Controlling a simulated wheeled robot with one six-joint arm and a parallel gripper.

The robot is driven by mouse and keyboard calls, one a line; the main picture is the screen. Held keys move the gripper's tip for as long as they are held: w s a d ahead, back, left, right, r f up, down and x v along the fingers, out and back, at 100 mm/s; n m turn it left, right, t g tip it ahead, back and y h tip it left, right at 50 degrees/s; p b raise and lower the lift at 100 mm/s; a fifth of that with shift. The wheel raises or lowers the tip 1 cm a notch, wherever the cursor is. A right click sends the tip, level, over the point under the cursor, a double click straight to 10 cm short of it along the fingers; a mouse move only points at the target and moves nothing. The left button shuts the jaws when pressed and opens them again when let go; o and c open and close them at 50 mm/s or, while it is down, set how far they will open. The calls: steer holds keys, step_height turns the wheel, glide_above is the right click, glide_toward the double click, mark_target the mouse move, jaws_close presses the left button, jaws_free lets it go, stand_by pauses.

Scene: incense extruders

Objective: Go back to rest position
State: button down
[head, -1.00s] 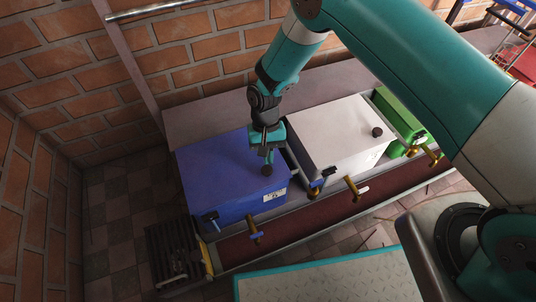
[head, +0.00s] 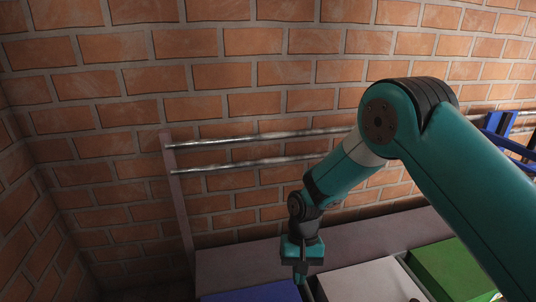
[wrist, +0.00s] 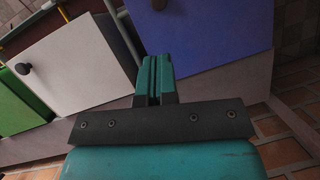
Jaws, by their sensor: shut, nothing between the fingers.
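My gripper (head: 301,277) points down above the boundary between the blue box and the white box in the head view. In the wrist view my gripper (wrist: 154,78) has its two teal fingers together, with nothing between them. The blue box (head: 252,294) is cut off by the lower edge of the head view; its lid shows in the wrist view (wrist: 215,30). The white box (head: 362,284) is to its right, and its lid with a dark knob also shows in the wrist view (wrist: 80,75). My fingertips appear apart from both lids.
A green box (head: 452,268) stands right of the white one. Two metal rails (head: 260,138) run along the brick wall (head: 120,85) behind. A mauve ledge (head: 235,262) lies behind the boxes. Blue frame parts (head: 500,122) stand at the far right.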

steer(key=s+d+r+n+t+y, duration=0.1)
steer(key=s+d+r+n, duration=0.15)
steer(key=r, duration=0.75)
steer(key=s+d+r+n+t+y, duration=0.1)
steer(key=s+r, duration=0.3)
steer(key=r, duration=0.6)
steer(key=s+d+r+n+t+y, duration=0.15)
steer(key=s+r, duration=0.25)
steer(key=s, duration=0.4)
steer(key=s+d+r+n+t, duration=0.1)
steer(key=s+d+r+n, duration=0.1)
steer(key=s+r, duration=0.45)
step_height(320, 180, up, 29)
steer(key=p, duration=3)
steer(key=shift+s+f, duration=0.2)
steer(key=shift+s, duration=0.05)
steer(key=shift+g, duration=0.25)
